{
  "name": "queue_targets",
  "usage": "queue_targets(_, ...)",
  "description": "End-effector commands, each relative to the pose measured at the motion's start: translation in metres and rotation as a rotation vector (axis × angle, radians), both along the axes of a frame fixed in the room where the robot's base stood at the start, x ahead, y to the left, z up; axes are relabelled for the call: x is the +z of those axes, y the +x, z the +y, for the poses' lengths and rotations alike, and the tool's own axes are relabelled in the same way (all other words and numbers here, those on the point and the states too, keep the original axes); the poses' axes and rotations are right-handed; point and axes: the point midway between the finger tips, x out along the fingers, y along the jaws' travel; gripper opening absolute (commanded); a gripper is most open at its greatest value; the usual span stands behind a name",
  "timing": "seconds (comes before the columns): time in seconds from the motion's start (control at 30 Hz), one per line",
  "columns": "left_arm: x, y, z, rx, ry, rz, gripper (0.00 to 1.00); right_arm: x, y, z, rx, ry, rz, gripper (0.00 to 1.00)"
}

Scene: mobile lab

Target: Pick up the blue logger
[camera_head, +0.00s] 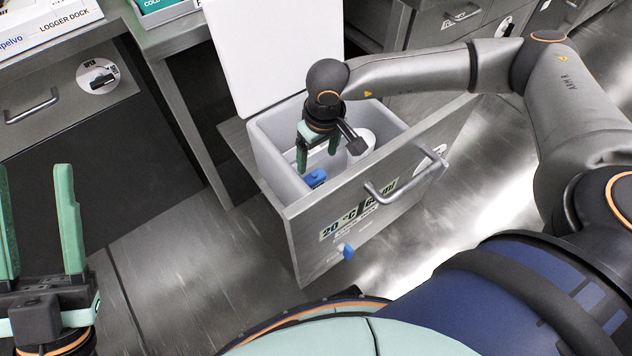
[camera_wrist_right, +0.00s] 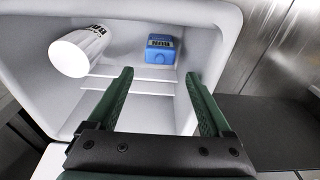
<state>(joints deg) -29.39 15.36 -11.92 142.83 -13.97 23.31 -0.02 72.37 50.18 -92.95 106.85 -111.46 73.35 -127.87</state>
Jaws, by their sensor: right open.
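The blue logger (camera_head: 316,178) lies low inside a white box (camera_head: 262,150) set in an open drawer. In the right wrist view the blue logger (camera_wrist_right: 161,48) shows whole, near the far wall of the box, beyond my fingertips. My right gripper (camera_head: 318,160) is open inside the mouth of the box, pointing down, next to the logger and not closed on it. It also shows in the right wrist view (camera_wrist_right: 160,85) with nothing between its fingers. My left gripper (camera_head: 38,215) is open and empty at the lower left, well away from the drawer.
A white cup (camera_wrist_right: 80,52) lies in the box beside the logger. The box's white lid (camera_head: 275,50) stands raised behind it. The drawer front (camera_head: 340,215) has a metal handle (camera_head: 408,180). A closed drawer (camera_head: 60,105) is at the left. Floor in front is clear.

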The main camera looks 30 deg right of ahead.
Motion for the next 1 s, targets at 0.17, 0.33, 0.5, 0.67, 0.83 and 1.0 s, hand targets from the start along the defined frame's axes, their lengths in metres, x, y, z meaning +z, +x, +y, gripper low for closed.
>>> queue_targets(0.17,0.005,-0.011,-0.002,-0.02,-0.002,-0.064,0.5,-0.03,0.003,0.0,0.0,-0.001,0.003,0.84)
queue_targets(0.33,0.001,-0.01,-0.002,-0.022,-0.004,-0.057,0.5,-0.04,0.005,0.001,0.0,-0.001,0.001,0.84)
queue_targets(0.5,-0.009,-0.01,-0.003,-0.031,-0.011,-0.05,0.5,-0.068,0.007,0.001,0.0,-0.002,0.004,0.84)
queue_targets(0.67,-0.016,-0.01,-0.003,-0.038,-0.017,-0.044,0.5,-0.09,0.01,0.002,0.0,-0.001,0.002,0.84)
queue_targets(0.83,-0.017,-0.009,-0.003,-0.041,-0.019,-0.041,0.5,-0.097,0.011,0.002,0.0,-0.001,0.001,0.84)
queue_targets(1.0,-0.017,-0.009,-0.003,-0.042,-0.021,-0.041,0.5,-0.097,0.011,0.002,0.0,-0.001,0.001,0.84)
